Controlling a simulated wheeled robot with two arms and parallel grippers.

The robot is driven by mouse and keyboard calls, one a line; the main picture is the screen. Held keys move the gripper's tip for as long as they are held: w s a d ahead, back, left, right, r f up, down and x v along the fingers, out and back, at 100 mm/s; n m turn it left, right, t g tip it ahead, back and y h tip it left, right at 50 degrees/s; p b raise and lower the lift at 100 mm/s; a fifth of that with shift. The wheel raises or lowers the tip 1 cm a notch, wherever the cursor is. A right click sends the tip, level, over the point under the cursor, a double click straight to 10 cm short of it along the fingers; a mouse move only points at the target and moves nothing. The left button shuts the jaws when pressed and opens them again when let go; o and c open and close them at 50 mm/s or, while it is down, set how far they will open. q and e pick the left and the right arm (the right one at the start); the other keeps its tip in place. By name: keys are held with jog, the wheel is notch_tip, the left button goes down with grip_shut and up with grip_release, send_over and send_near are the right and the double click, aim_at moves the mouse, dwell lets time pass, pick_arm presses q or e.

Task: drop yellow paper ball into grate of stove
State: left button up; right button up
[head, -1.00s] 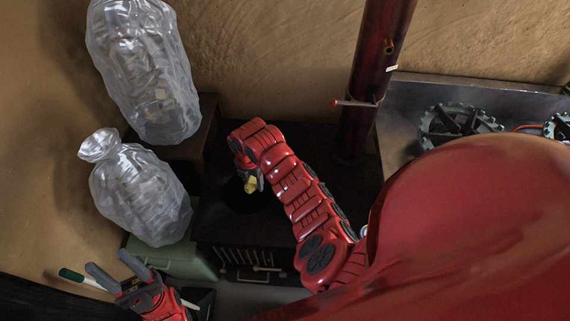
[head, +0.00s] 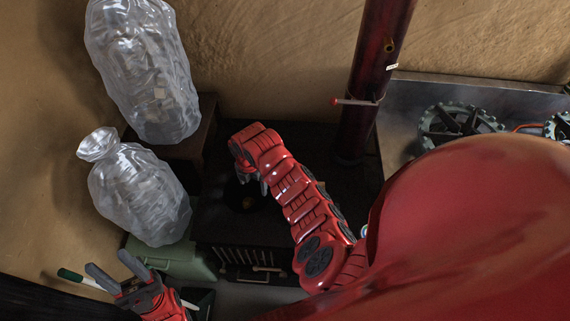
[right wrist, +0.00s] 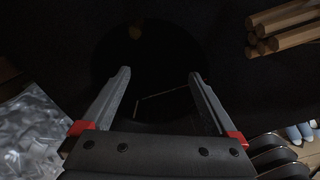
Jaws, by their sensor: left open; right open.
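The dark stove (head: 220,222) stands against the clay wall, with a round dark opening in its top and a slotted front. The yellow paper ball (head: 247,203) is dim, down in the round opening below my right gripper. It also shows as a faint spot near the top of the right wrist view (right wrist: 135,32). My right gripper (head: 257,187) is over the opening, open and empty, apart from the ball; its spread fingers show in the right wrist view (right wrist: 158,75). My left gripper (head: 112,264) is open and empty at the lower left, away from the stove.
A red stovepipe (head: 375,75) with a side handle rises at the stove's back right. Two clear plastic bags (head: 150,75) stand at the left. A metal bench (head: 400,105) with toothed wheels is at right. Wood sticks (right wrist: 285,25) lie at the right wrist view's upper right.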

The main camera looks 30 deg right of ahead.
notch_tip(320, 180, up, 17)
jog(key=p, duration=0.4)
jog(key=shift+r, duration=0.2)
